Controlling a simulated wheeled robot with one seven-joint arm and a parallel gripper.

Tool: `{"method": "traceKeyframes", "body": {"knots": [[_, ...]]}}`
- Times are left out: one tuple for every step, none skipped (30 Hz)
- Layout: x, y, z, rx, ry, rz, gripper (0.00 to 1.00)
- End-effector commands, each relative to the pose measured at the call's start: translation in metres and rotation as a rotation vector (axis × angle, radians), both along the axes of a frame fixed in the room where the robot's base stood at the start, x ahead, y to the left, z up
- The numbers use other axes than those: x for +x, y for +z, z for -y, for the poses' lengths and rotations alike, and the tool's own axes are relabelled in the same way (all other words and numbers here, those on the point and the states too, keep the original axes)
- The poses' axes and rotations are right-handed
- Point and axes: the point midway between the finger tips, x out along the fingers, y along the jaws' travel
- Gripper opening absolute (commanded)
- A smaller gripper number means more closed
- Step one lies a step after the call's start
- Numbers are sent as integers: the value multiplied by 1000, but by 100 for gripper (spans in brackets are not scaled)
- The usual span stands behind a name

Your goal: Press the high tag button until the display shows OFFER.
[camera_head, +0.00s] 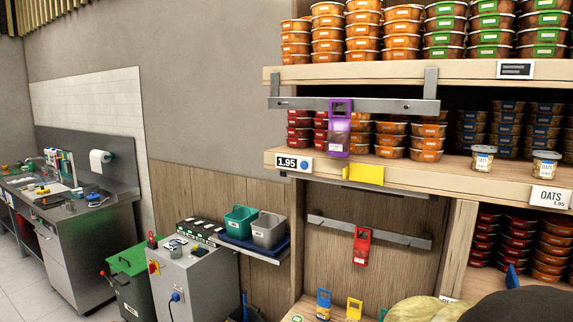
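A white price tag with a dark display reading 1.95 (287,162) is fixed to the front edge of the middle shelf, at its left end. A round blue button (305,164) sits at the right side of this tag. Nothing covers the tag or the button. Another small dark tag (515,69) is on the upper shelf edge; its text is too small to read. I cannot make out my gripper in this view.
A purple holder (339,127) hangs from the upper metal rail, close right of the tag. A yellow plate (364,174) juts from the shelf edge. A red holder (362,246) hangs lower. Large rounded yellowish and dark shapes (420,308) fill the bottom right foreground.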

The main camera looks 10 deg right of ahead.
Motion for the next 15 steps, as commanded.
{"method": "traceKeyframes", "body": {"knots": [[0, 0, 0, 0, 0, 0, 31], [0, 0, 0, 0, 0, 0, 31], [0, 0, 0, 0, 0, 0, 31], [0, 0, 0, 0, 0, 0, 31], [0, 0, 0, 0, 0, 0, 31], [0, 0, 0, 0, 0, 0, 31], [0, 0, 0, 0, 0, 0, 31], [0, 0, 0, 0, 0, 0, 31], [0, 0, 0, 0, 0, 0, 31], [0, 0, 0, 0, 0, 0, 31], [0, 0, 0, 0, 0, 0, 25], [0, 0, 0, 0, 0, 0, 17], [0, 0, 0, 0, 0, 0, 11], [0, 0, 0, 0, 0, 0, 5], [0, 0, 0, 0, 0, 0, 0]]}}
